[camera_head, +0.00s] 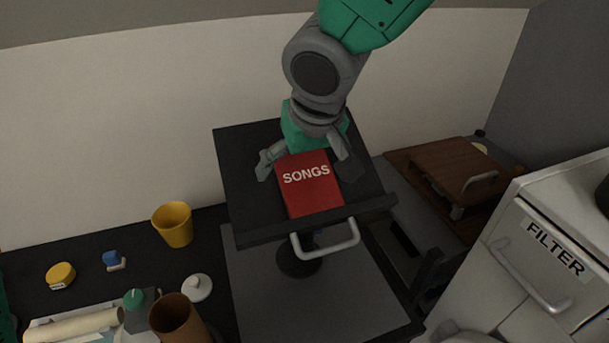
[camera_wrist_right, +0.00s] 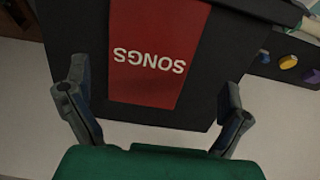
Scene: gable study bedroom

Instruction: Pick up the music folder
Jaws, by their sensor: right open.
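The music folder (camera_head: 309,190) is red with "SONGS" in white letters. It lies on a tilted black stand board (camera_head: 245,170) with a pale handle on its front edge. My right gripper (camera_head: 307,168) is open over the folder's far end, one finger on each side of it. In the right wrist view the folder (camera_wrist_right: 155,40) lies between the spread fingers (camera_wrist_right: 154,82), with a gap on both sides. I cannot tell whether either finger touches the board. My left gripper is not in view.
A yellow cup (camera_head: 173,225), a white lidded piece (camera_head: 197,288), a brown cup (camera_head: 177,320) and a yellow round tin (camera_head: 61,275) stand left of the stand. A brown wooden box (camera_head: 455,170) and a white cabinet marked FILTER (camera_head: 540,250) are at right.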

